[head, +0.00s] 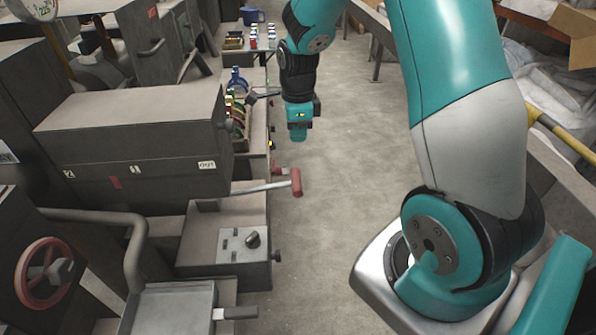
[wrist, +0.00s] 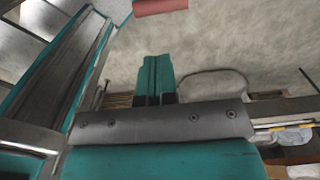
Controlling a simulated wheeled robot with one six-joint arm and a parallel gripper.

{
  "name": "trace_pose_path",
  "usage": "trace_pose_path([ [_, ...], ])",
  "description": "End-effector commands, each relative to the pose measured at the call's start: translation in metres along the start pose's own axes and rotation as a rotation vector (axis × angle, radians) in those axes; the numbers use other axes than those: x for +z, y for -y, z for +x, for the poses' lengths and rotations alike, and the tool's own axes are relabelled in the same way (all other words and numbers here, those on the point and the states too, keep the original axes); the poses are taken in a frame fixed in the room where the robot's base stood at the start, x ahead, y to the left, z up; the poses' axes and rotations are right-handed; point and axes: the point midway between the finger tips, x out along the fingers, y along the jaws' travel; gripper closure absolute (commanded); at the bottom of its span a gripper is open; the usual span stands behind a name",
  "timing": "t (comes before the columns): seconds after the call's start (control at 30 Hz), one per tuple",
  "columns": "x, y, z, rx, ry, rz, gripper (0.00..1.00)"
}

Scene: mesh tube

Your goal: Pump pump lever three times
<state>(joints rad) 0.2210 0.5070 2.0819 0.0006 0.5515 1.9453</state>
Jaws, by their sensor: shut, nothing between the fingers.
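The pump lever (head: 262,187) is a metal rod that sticks out to the right from the grey machine and ends in a red grip (head: 297,182). The rod looks near level, rising slightly toward the grip. My gripper (head: 298,136) hangs above the floor, higher in the head view than the red grip and apart from it. In the wrist view, my gripper (wrist: 155,65) shows its two teal fingers together with nothing between them. A red cylinder, likely the lever's grip (wrist: 160,6), is at the top edge of the wrist view, beyond the fingertips.
A grey machine box (head: 130,125) stands left of the lever. A block with a black knob (head: 252,240) sits below the lever. A red handwheel (head: 45,275) is at lower left. The concrete floor (head: 345,150) right of the lever is clear.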

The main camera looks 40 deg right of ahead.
Motion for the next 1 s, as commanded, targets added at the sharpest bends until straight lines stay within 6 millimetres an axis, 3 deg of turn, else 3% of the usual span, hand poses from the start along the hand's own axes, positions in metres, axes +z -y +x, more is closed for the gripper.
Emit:
trace_pose_path([
  [0.4, -0.001, -0.002, 0.085, 0.007, -0.002, -0.002, 1.00],
  [0.53, 0.000, -0.002, 0.105, 0.006, -0.002, -0.002, 1.00],
  [0.7, 0.000, -0.002, 0.121, 0.004, -0.001, -0.002, 1.00],
  [1.0, 0.000, -0.001, 0.127, 0.001, 0.000, -0.002, 1.00],
])
